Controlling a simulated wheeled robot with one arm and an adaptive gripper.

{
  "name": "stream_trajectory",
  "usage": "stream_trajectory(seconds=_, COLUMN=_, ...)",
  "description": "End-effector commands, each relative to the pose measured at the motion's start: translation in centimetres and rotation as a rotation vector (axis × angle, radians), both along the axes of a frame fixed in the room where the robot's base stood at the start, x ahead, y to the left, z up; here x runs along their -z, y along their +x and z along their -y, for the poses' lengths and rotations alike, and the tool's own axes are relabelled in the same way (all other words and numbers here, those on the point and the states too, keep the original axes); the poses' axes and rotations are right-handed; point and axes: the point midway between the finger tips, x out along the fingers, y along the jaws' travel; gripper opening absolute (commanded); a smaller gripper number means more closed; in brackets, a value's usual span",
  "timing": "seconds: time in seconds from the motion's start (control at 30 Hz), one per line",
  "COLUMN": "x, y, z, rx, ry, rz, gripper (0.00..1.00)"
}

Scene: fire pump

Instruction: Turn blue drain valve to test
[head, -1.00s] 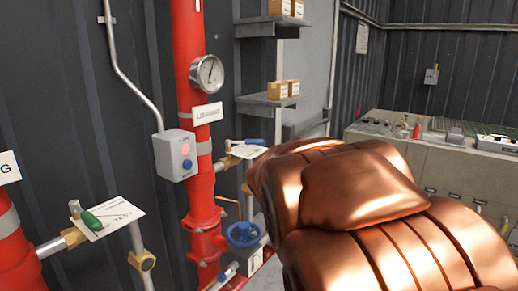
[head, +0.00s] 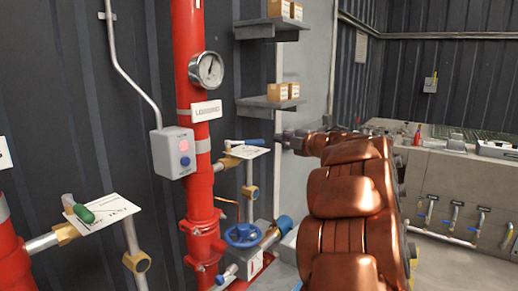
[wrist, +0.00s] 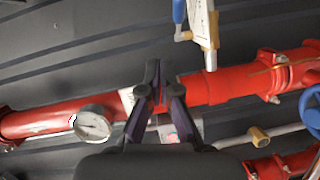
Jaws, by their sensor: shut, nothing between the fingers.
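The blue drain valve handle (head: 248,142) lies roughly level above a white tag plate (head: 246,152), on a brass valve branching right from the red LOWARNO-like labelled riser (head: 182,100). My gripper (head: 282,139) is just to the right of the handle's end, with a small gap seeming to remain. In the wrist view the blue handle (wrist: 179,12) and white tag (wrist: 203,20) are at the top edge, partly cut off. My gripper (wrist: 160,70) is below and left of them there, shut and empty, in front of the red pipe (wrist: 210,88).
A green-handled valve (head: 84,214) stands at the left. A blue handwheel (head: 243,235) sits below the drain valve. A gauge (head: 206,70) and grey switch box (head: 173,152) are on and beside the riser. Shelves (head: 270,102) and a grey counter (head: 450,160) lie behind.

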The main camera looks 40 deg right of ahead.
Motion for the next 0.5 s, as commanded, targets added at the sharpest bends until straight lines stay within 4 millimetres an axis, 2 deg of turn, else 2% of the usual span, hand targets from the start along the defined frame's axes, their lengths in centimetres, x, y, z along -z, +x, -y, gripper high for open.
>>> stream_trajectory(seconds=0.1, x=1.8, y=-0.7, z=0.0, rx=-0.066, ry=-0.013, rz=-0.033, gripper=0.00)
stream_trajectory(seconds=0.27, x=2.6, y=-0.8, z=-0.4, rx=-0.106, ry=-0.018, rz=-0.049, gripper=0.00)
stream_trajectory(seconds=0.37, x=2.6, y=0.0, z=-0.7, rx=-0.110, ry=-0.019, rz=-0.049, gripper=0.00)
stream_trajectory(seconds=0.5, x=2.8, y=2.1, z=-1.0, rx=-0.108, ry=-0.020, rz=-0.048, gripper=0.00)
